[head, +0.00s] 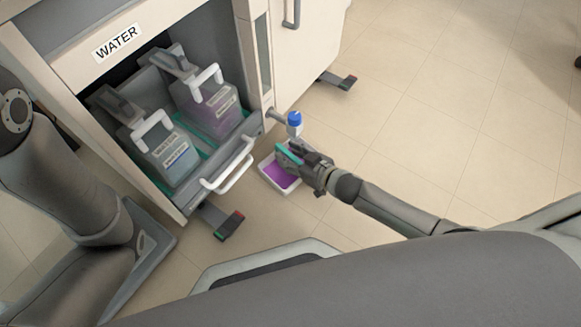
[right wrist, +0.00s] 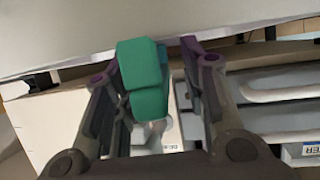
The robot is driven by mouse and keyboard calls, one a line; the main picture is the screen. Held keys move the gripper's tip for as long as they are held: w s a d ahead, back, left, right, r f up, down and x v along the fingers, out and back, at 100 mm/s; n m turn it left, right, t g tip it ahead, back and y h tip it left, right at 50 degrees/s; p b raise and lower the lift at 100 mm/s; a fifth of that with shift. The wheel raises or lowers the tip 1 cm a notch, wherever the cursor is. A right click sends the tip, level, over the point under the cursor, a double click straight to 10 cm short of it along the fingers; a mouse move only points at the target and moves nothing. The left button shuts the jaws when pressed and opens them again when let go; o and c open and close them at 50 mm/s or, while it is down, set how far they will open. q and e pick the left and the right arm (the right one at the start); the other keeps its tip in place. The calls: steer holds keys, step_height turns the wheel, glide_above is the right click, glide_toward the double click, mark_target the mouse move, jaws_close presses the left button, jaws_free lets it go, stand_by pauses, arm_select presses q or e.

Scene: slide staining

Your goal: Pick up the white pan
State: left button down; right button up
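The white pan (head: 265,170), with purple liquid or colour inside, is low beside the open drawer, under a tap with a blue top. My right gripper (head: 290,153) is at its upper right edge, with teal fingertips over the rim. A broad pale surface there, probably the pan (right wrist: 60,40), meets the fingertips. Whether the fingers are clamped on the rim is unclear. My left arm enters at the left of the head view; its gripper is out of view.
The cabinet labelled WATER has an open drawer (head: 235,160) holding clear containers with white handles (head: 172,155) (head: 212,105). The blue-topped tap (head: 294,122) sticks out just above my right gripper. Cabinet feet (head: 228,225) project over the floor.

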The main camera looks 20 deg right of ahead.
jaws_close()
stand_by(0.3)
steer(key=shift+r, duration=0.15)
